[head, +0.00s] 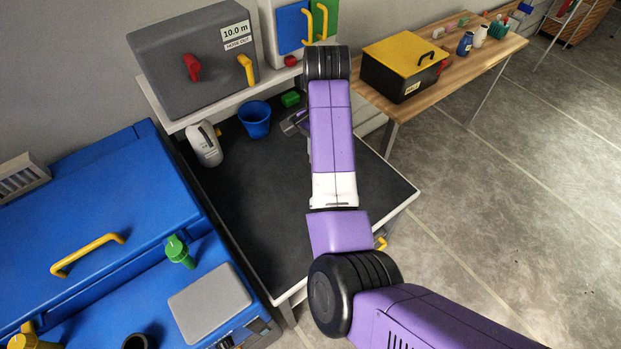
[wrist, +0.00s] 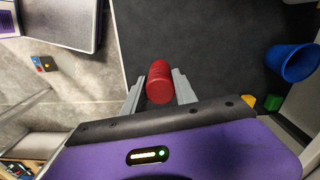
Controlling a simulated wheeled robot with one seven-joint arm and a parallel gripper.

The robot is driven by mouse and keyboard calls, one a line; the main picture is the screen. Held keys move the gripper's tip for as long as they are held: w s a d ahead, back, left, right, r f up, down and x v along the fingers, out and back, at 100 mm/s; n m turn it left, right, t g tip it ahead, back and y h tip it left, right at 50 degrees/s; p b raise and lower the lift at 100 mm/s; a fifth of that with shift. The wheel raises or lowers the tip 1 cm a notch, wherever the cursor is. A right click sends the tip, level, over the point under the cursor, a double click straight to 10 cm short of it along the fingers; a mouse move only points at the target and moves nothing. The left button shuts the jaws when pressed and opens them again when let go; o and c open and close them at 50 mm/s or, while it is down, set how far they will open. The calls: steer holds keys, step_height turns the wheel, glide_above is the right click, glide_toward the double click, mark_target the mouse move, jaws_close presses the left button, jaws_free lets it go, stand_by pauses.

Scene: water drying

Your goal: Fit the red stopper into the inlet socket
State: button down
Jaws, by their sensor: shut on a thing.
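The red stopper (wrist: 158,88), a ribbed red cylinder, sits between the two grey fingers of my gripper (wrist: 159,75) in the wrist view. The fingers are shut on its sides, and it is held over the dark mat. In the head view my arm hides most of the gripper; only a grey part (head: 293,122) shows left of the arm, and the held stopper cannot be made out. I cannot identify the inlet socket for certain. A black round opening (head: 138,342) shows at the bottom edge on the blue machine.
The dark-topped table (head: 250,200) carries a blue bucket (head: 254,120), a white-grey jug (head: 205,144) and a green block (head: 290,99). A grey box (head: 195,90) and a small red object (head: 290,61) are on the shelf behind. The blue machine (head: 120,195) has a green valve (head: 179,251).

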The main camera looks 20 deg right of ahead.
steer(key=shift+w+r, duration=0.25)
steer(key=shift+w, duration=0.1)
steer(key=shift+w+d+f, duration=0.1)
steer(key=shift+w+f, duration=0.05)
steer(key=shift+f, duration=0.35)
steer(key=shift+a+f+b, duration=0.15)
steer(key=shift+f+b, duration=1.2)
steer(key=shift+f, duration=3.4)
steer(key=shift+a+f+b, duration=0.15)
steer(key=shift+f+b, duration=1.2)
steer(key=shift+f, duration=3.35)
steer(key=shift+f, duration=0.1)
steer(key=c, duration=1)
jaws_free()
